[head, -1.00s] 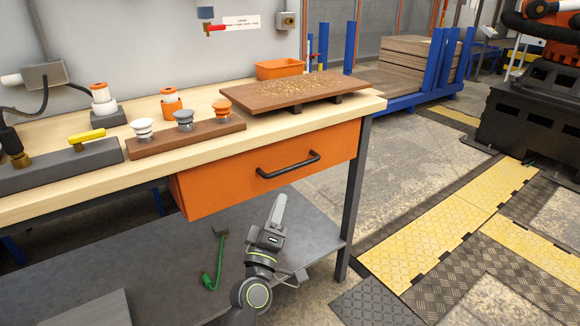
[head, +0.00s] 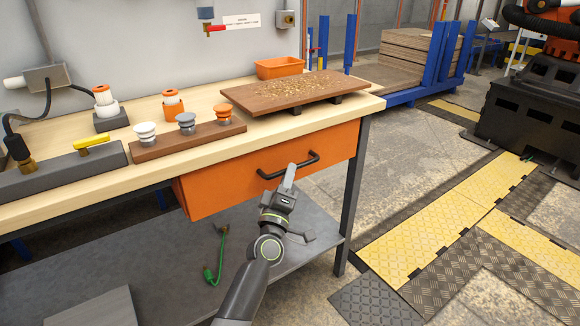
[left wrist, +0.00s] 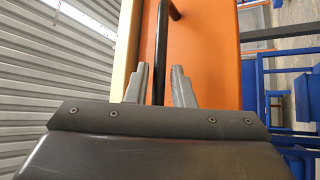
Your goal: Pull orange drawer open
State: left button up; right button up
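The orange drawer (head: 225,184) sits under the front edge of the workbench top, with a black bar handle (head: 265,175) across its front. Its front also shows in the left wrist view (left wrist: 205,45), where the handle (left wrist: 160,50) runs lengthwise. My left gripper (head: 291,168) is at the handle, near its middle. In the left wrist view my left gripper (left wrist: 159,70) is open, with one finger on each side of the handle and visible gaps between. Whether the fingertips touch the drawer front cannot be told. My right gripper is in neither view.
The wooden bench top (head: 200,101) carries a brown board with shavings (head: 290,90), an orange bin (head: 280,68) and a brown block with several knobs (head: 187,141). A grey lower shelf (head: 150,255) holds a green-handled tool (head: 217,258). A dark table leg (head: 353,200) stands right of the drawer.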

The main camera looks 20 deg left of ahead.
pick_arm(q)
jog(key=shift+x, duration=1.1)
grip_shut()
